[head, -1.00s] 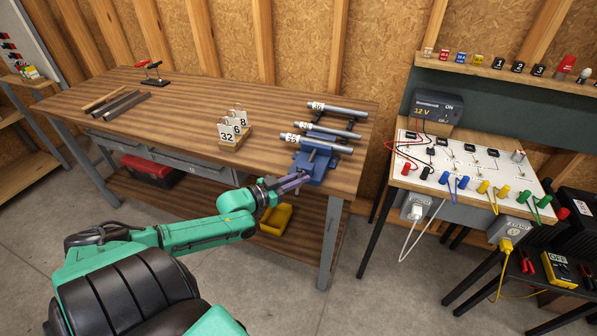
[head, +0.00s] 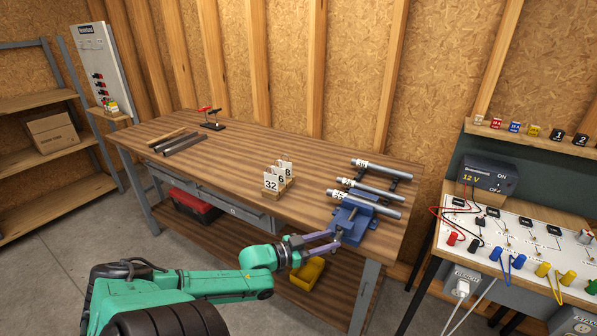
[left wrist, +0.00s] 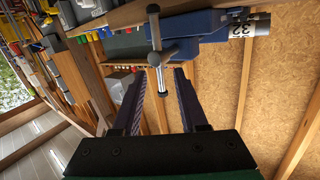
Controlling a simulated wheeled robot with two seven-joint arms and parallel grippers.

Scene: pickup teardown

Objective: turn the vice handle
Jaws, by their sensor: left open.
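The blue vice (head: 350,222) is fixed at the front right edge of the wooden workbench (head: 240,165). In the left wrist view the vice body (left wrist: 200,22) is at the top, and its metal handle (left wrist: 155,50) with a round hub hangs in front of it. My left gripper (head: 333,240) is at the front of the vice in the head view. In the left wrist view its two purple fingers (left wrist: 163,92) are open, spread either side of the handle's lower end. I cannot tell whether they touch it. The right gripper is not in view.
Several grey pipes (head: 375,178) lie on a rack behind the vice. Number cards (head: 277,180) stand left of it. A yellow bin (head: 307,273) is below the bench. A panel table with a 12 V supply (head: 488,174) stands to the right.

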